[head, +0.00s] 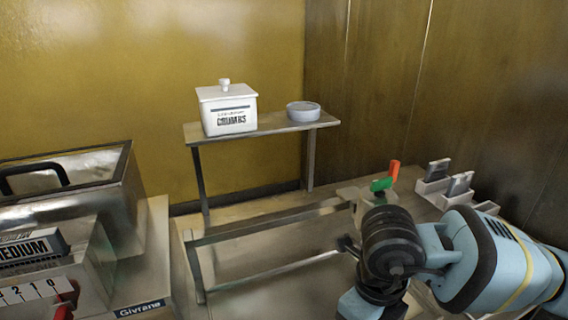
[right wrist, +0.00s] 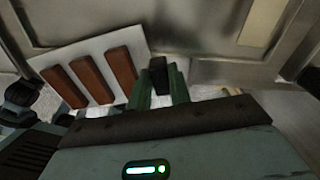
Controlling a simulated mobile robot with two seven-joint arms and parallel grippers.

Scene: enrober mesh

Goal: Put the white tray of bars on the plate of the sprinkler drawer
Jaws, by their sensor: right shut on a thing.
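The white tray (right wrist: 112,42) shows at the left in the right wrist view, tilted in the picture, with three brown bars (right wrist: 92,78) side by side on it. My right gripper (right wrist: 160,88) has its green fingers closed around a dark block (right wrist: 158,68) at the tray's right edge, which looks like its grip. The bars lie left of the fingers. In the head view my right arm hides the gripper and tray. I cannot pick out the sprinkler drawer or its plate for certain. My left gripper is not in view.
A machine with a "MEDIUM" sign (head: 28,248) and a metal box (head: 75,180) stand at the left. A shelf (head: 270,127) holds a lidded white jar (head: 228,112) and a round tin (head: 303,111). A metal frame (head: 265,226) spans the middle. Metal panels (right wrist: 205,35) lie beyond the gripper.

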